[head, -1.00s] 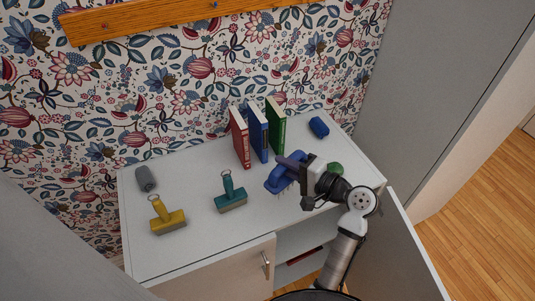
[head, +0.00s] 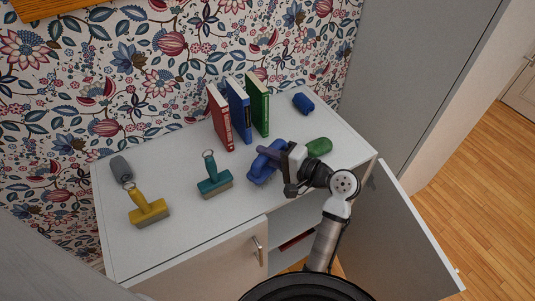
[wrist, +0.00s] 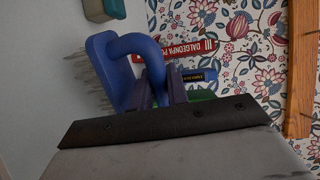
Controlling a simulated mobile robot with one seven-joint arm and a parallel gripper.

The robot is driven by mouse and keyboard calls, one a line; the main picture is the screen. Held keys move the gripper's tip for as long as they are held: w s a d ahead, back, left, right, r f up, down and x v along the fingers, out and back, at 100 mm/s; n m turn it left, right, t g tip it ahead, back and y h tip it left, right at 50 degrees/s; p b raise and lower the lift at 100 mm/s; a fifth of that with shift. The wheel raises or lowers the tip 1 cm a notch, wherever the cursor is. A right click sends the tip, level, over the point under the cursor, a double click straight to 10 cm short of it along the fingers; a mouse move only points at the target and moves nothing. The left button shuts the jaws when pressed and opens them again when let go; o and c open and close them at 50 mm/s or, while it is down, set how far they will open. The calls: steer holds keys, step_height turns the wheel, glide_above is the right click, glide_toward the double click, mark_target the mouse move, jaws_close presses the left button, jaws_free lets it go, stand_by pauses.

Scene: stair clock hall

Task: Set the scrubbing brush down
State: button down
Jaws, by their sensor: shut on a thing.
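The blue scrubbing brush (head: 264,165) has a looped handle and pale bristles. My gripper (head: 268,153) is shut on its handle, over the middle of the white cabinet top (head: 190,228). In the wrist view the brush (wrist: 108,70) shows at the left with its bristles pointing left, and my gripper's fingers (wrist: 160,90) close on the loop. In the head view the bristles are close to the cabinet top; I cannot tell whether they touch it.
Red (head: 219,118), blue (head: 238,110) and green (head: 258,105) books stand behind. A green item (head: 319,146) and a blue item (head: 303,103) are right. An open cabinet door (head: 405,230) is at right.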

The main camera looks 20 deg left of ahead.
steer(key=shift+f+b, duration=0.4)
steer(key=shift+f, duration=0.5)
steer(key=c, duration=1.3)
jaws_free()
